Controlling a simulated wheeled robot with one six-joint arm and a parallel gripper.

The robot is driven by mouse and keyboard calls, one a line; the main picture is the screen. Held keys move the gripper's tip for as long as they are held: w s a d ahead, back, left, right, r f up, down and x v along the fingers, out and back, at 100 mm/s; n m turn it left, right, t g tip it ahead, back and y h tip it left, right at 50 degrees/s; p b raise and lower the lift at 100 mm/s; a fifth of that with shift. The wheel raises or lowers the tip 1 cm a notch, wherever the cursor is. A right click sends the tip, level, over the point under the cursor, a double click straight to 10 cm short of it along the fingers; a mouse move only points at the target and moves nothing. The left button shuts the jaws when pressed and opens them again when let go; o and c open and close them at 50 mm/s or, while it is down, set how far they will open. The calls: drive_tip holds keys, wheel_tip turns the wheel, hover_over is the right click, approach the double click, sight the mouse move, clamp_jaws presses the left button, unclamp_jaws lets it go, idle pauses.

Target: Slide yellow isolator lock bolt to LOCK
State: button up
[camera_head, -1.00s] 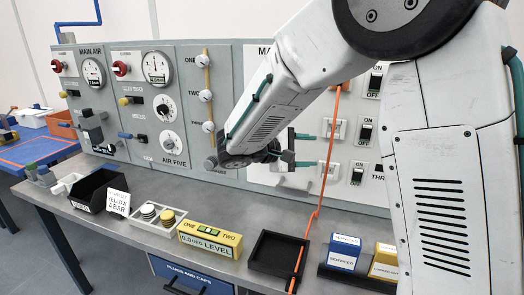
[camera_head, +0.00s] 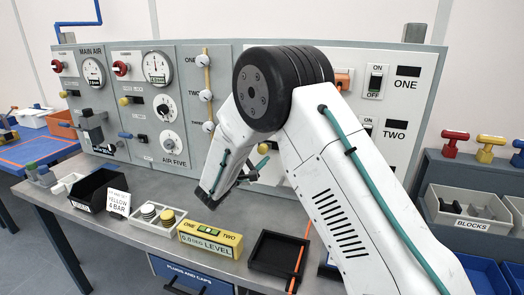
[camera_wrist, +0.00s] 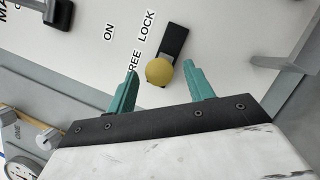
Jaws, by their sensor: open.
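The yellow bolt knob (camera_wrist: 159,72) shows in the wrist view at the lower end of a short black slot plate (camera_wrist: 173,42). It sits beside the partly covered FREE label (camera_wrist: 133,61). The LOCK label (camera_wrist: 146,25) lies beside the upper part of the plate. My gripper (camera_wrist: 161,67) is open, with one teal finger on each side of the knob in the picture. Gaps show on both sides; I cannot tell the depth between fingertips and knob. In the head view my arm covers much of this panel, and a teal finger shows near a small yellow spot.
A black handle (camera_wrist: 48,8) and a grey lever (camera_wrist: 267,62) flank the bolt in the wrist view. In the head view, a yellow level box (camera_head: 210,240), a black tray (camera_head: 277,254) and a white tray (camera_head: 157,220) stand on the bench below the panel.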

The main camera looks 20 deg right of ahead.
drive_tip(key=shift+x, duration=1.1)
drive_tip(key=shift+c, duration=0.3)
clamp_jaws()
